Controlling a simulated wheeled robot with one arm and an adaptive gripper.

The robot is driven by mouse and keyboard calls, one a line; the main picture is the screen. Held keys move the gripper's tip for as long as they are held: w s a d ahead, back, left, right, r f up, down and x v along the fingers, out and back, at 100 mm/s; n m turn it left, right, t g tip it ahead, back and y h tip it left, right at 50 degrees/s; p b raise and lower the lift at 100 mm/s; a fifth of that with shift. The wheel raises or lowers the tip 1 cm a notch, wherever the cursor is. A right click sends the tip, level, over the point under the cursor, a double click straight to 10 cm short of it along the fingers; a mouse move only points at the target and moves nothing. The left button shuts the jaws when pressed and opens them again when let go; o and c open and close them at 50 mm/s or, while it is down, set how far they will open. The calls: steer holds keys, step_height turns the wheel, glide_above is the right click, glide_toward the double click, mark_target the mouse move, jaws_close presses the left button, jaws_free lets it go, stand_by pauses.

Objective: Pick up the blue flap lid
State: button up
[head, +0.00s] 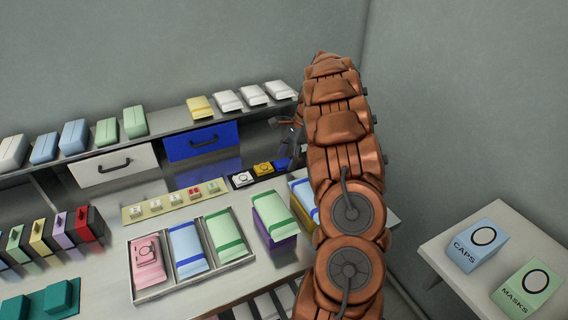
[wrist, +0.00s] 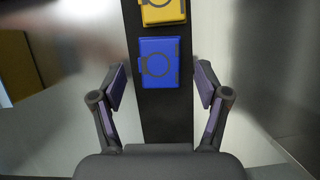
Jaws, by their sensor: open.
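The blue flap lid (wrist: 160,62) is a small blue rectangle with a round ring mark, on a dark strip in the wrist view. In the head view the blue lid (head: 282,163) is partly hidden by my gripper and arm. My gripper (wrist: 160,88) is open, with one finger on each side of the dark strip and nothing between the pads. The lid sits ahead of the gap, roughly centred. In the head view my gripper (head: 287,142) is largely hidden behind my arm, above the lid.
A yellow lid (wrist: 163,11) sits beside the blue one, and a white lid (head: 242,179) ends the row. Behind are a blue drawer (head: 202,142) and a shelf (head: 172,121) of boxes. A tray (head: 137,291) with wrapped packs stands in front.

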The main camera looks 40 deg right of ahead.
steer(key=c, duration=0.8)
